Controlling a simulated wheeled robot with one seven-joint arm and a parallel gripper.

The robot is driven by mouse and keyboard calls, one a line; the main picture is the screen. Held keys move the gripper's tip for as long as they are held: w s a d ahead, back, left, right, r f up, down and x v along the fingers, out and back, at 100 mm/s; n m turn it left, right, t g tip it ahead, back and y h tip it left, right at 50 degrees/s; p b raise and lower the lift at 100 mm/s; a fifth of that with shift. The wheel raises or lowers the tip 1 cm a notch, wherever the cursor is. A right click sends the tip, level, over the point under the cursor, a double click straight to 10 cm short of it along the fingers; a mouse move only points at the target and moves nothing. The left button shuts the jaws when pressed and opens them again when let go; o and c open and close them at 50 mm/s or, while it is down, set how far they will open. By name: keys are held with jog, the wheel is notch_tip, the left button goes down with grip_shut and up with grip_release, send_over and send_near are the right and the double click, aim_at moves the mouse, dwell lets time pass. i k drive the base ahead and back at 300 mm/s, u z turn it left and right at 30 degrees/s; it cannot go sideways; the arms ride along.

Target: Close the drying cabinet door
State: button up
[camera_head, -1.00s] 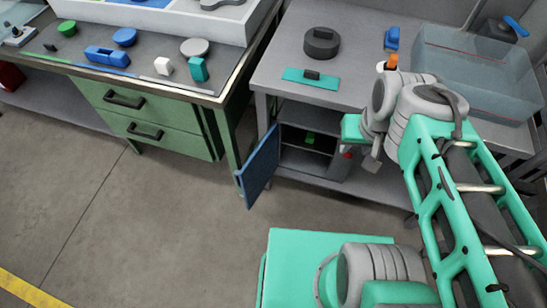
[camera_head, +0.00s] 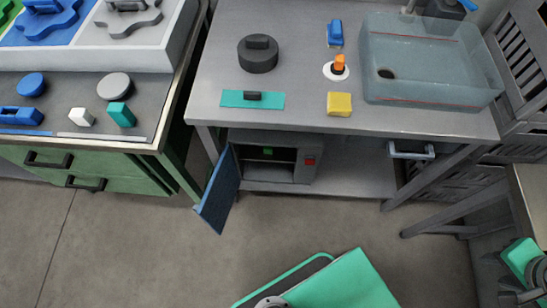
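The drying cabinet (camera_head: 304,170) is a grey box on the lower shelf under the grey worktable. Its blue door (camera_head: 218,192) stands wide open, swung out to the left and forward over the floor. The cabinet's dark inside shows, with a small green item (camera_head: 268,151) in it. A red spot (camera_head: 309,161) is on the right side of its front. My gripper is not visible; only teal and grey parts of my arm show at the lower right edge, well away from the door.
A green drawer cabinet (camera_head: 120,184) stands left of the open door. The worktable (camera_head: 290,112) holds a dark round weight (camera_head: 258,54), a yellow block (camera_head: 339,104) and a clear basin (camera_head: 430,60). A table leg stands right of the cabinet.

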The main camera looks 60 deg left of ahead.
aim_at(214, 207)
jog(key=z, duration=0.7)
jog(key=k, duration=1.9)
jog(key=u, duration=2.05)
jog(key=i, duration=0.5)
jog(key=k, duration=0.45)
jog(key=u, duration=0.9)
jog(key=i, duration=0.3)
jog(key=u, duration=1.1)
